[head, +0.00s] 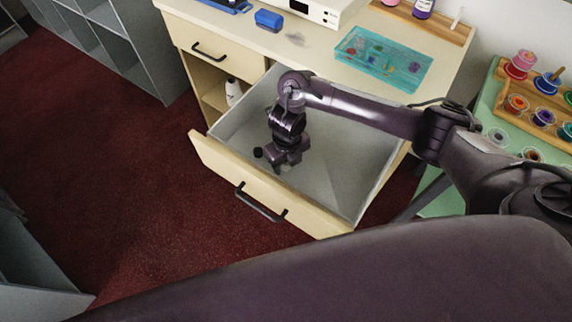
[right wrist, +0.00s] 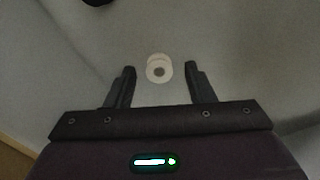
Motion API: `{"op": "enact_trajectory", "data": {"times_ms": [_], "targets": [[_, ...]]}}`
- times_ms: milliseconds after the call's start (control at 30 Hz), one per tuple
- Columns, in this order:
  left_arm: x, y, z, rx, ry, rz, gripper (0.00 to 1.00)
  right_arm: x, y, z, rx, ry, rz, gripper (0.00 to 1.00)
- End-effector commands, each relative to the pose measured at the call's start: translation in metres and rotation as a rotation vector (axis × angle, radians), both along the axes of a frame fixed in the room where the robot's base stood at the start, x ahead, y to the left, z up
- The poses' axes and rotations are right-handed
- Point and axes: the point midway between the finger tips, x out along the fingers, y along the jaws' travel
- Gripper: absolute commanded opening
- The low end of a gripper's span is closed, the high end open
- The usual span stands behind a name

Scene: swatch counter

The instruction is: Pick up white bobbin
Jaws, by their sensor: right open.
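The white bobbin (right wrist: 159,69), round with a dark centre hole, lies on the drawer's pale floor in the right wrist view. It shows between and slightly beyond the two fingertips, with a gap on each side. My right gripper (head: 280,166) points down inside the open drawer (head: 340,170) and is open and empty. In the head view the bobbin cannot be made out; the gripper and wrist probably cover it. My left gripper is not in view.
A small black object (head: 258,152) is beside the gripper in the drawer; a dark shape (right wrist: 97,2) shows at the wrist view's top edge. The drawer front (head: 275,190) and walls surround the gripper. The counter above holds a teal tray (head: 350,73) and a blue block (head: 268,20).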

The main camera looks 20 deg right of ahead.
Motion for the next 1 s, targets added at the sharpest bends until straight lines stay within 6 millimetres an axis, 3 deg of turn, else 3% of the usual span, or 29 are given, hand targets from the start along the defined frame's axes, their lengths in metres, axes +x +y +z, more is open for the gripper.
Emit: {"op": "enact_trajectory", "data": {"times_ms": [133,500,767,1000], "targets": [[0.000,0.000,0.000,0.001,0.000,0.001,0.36,0.000,0.000,0.000,0.000,0.000,0.000,0.48],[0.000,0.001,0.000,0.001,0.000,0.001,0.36,0.000,0.000,0.001,0.000,0.000,0.000,0.02],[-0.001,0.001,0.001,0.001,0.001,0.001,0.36,0.000,0.000,0.002,0.000,-0.001,0.000,0.01],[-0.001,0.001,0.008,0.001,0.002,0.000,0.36,0.002,0.000,0.026,0.001,-0.004,0.001,0.01]]}}
